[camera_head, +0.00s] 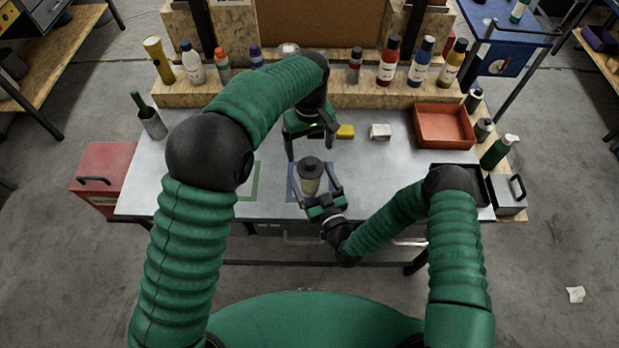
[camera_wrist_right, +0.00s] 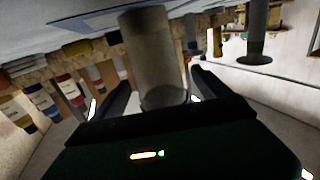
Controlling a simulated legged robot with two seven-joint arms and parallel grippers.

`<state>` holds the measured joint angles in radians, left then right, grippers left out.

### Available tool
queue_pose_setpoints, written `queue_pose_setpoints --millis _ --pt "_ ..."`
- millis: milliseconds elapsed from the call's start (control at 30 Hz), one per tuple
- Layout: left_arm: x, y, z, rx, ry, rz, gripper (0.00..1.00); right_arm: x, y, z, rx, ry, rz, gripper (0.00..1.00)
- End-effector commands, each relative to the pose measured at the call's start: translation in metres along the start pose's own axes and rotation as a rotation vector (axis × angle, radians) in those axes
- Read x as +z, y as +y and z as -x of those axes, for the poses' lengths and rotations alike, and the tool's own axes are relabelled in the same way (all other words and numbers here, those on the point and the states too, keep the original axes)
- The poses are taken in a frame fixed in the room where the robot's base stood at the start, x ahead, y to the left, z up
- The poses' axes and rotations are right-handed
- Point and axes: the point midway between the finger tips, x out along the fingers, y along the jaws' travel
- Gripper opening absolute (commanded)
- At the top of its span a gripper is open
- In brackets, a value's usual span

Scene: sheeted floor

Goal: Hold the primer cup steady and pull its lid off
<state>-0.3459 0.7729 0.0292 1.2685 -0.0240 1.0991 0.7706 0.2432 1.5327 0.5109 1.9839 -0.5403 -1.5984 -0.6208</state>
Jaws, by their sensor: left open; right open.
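The primer cup (camera_head: 311,186) is a beige-grey cylinder standing upright over the blue-outlined square on the table. Its dark lid (camera_head: 312,167) with a small knob sits on top. My right gripper (camera_head: 318,190) is open, with its fingers on either side of the cup from the front. In the right wrist view the cup (camera_wrist_right: 155,55) stands between the two open fingers (camera_wrist_right: 163,90); whether they touch it I cannot tell. My left gripper (camera_head: 311,153) is open and empty, pointing down just behind and above the lid.
A blue-outlined square (camera_head: 294,188) and a green-outlined square (camera_head: 254,183) mark the grey table (camera_head: 185,175). A yellow block (camera_head: 345,132) and a white block (camera_head: 380,132) lie behind. An orange tray (camera_head: 444,127) is at right. Several bottles line the back shelf.

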Motion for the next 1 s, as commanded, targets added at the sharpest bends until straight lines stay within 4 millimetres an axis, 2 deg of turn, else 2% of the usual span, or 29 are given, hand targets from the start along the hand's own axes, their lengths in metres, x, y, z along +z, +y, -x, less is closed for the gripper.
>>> queue_pose_setpoints --millis 100,233,567,1000 --pt "0.0 0.0 0.0 0.0 0.0 0.0 0.86 0.0 0.0 -0.024 0.001 0.001 0.001 0.87" --pt "0.0 0.0 0.0 0.0 0.0 0.0 0.86 0.0 0.0 -0.04 0.001 0.0 0.0 0.87" --pt "0.0 0.0 0.0 0.0 0.0 0.0 0.86 0.001 0.0 -0.045 0.0 -0.002 0.0 0.87" --pt "0.0 0.0 0.0 0.0 0.0 0.0 0.86 0.001 0.0 -0.045 0.0 -0.002 0.0 0.29"
